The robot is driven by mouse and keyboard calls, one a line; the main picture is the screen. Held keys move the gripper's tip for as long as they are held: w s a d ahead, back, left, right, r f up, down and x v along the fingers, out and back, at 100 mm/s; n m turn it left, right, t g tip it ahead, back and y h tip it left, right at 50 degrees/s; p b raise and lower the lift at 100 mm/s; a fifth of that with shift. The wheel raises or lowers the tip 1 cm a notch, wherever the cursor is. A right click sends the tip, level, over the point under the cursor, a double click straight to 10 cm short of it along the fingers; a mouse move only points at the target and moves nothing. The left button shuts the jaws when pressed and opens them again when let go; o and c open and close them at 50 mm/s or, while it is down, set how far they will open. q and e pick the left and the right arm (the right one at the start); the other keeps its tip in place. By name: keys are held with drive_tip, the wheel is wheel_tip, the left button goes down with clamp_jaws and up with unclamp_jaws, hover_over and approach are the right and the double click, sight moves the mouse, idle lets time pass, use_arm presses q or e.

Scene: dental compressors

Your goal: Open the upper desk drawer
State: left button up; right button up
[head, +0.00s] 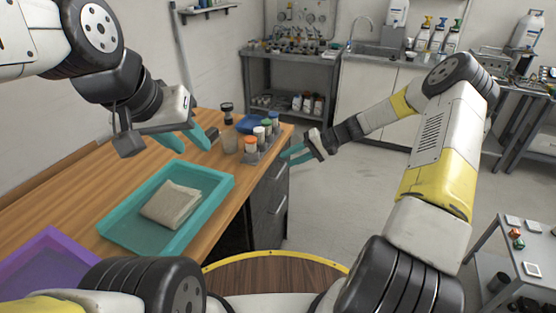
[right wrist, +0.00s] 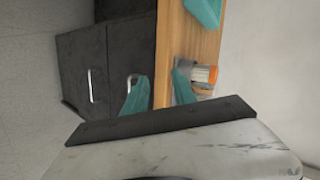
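The wooden desk (head: 70,200) has a dark drawer unit on its right side. The upper drawer (head: 270,181) sits just under the desktop and looks shut. Its silver handle (right wrist: 131,80) shows in the right wrist view beside the tip of one finger. The lower drawer's handle (right wrist: 92,86) is further left there. My right gripper (head: 286,155) is open and empty beside the desk's front edge, near the upper drawer; its fingers (right wrist: 160,92) are spread apart. Contact with the handle cannot be told. My left gripper (head: 196,141) is open and empty above the desktop.
A teal tray (head: 217,183) with a folded cloth (head: 171,204) and a purple tray (head: 45,262) lie on the desk. Several small jars, one orange-topped (head: 250,145), stand near the right gripper. A grey cart (head: 487,255) stands at right. The floor (head: 345,205) between is clear.

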sight(281, 171)
drive_tip(key=w+d+f+m+t+y, duration=0.3)
drive_tip(key=w+f+m+t, duration=0.2)
drive_tip(key=f, duration=0.7)
drive_tip(key=x, duration=0.7)
drive_tip(key=shift+w+a, duration=0.25)
drive_tip(key=shift+w, duration=0.05)
clamp_jaws()
drive_tip(key=shift+r, duration=0.1)
idle(0.4)
